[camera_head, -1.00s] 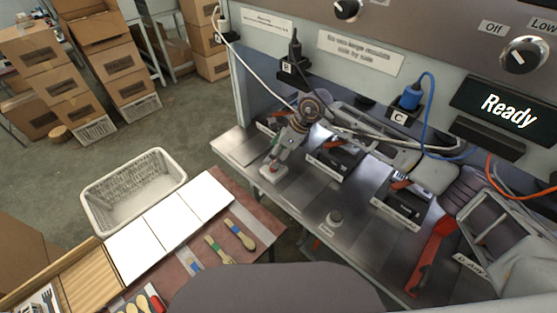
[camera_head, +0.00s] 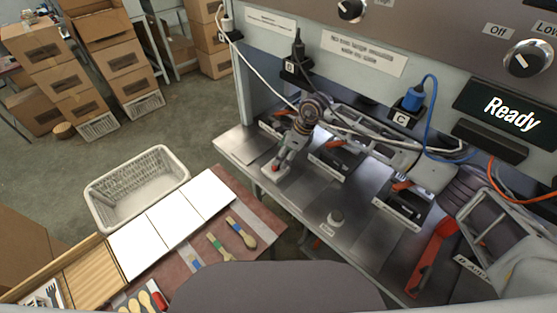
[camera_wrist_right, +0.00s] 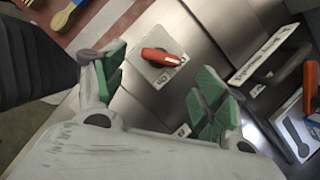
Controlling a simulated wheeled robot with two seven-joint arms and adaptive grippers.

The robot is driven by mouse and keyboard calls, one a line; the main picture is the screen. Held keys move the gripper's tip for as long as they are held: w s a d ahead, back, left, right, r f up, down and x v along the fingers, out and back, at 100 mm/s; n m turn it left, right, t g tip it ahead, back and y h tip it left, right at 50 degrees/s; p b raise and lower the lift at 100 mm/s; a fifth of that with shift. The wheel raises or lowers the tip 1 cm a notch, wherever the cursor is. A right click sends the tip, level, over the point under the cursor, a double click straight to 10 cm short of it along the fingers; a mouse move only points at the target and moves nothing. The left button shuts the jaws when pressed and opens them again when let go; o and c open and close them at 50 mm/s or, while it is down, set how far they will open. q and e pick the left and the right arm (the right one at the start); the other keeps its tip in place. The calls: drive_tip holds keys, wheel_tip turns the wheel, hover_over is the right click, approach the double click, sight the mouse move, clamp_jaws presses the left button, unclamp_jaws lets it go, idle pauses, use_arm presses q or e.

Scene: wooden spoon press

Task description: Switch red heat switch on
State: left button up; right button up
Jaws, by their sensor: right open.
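The red heat switch (camera_wrist_right: 160,57) is a red rotary handle on a pale square plate with small lettering. In the right wrist view it lies between the green-padded fingers of my right gripper (camera_wrist_right: 158,88), which is open and empty. The handle points roughly left to right there, its right end slightly lower. In the head view my right gripper (camera_head: 283,160) is over the switch plate at the left part of the metal worktop, and hides part of it. I cannot tell whether a finger touches the handle. My left gripper is not in view.
Press slots with orange handles (camera_head: 403,185) stand right of the switch. Cables hang behind my right arm. A display (camera_head: 510,112) reads "Ready". A white basket (camera_head: 137,187) and a mat with utensils (camera_head: 268,228) are left.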

sight(278, 167)
drive_tip(key=shift+p+x, duration=0.45)
drive_tip(key=shift+x, duration=2.1)
drive_tip(key=c, duration=1)
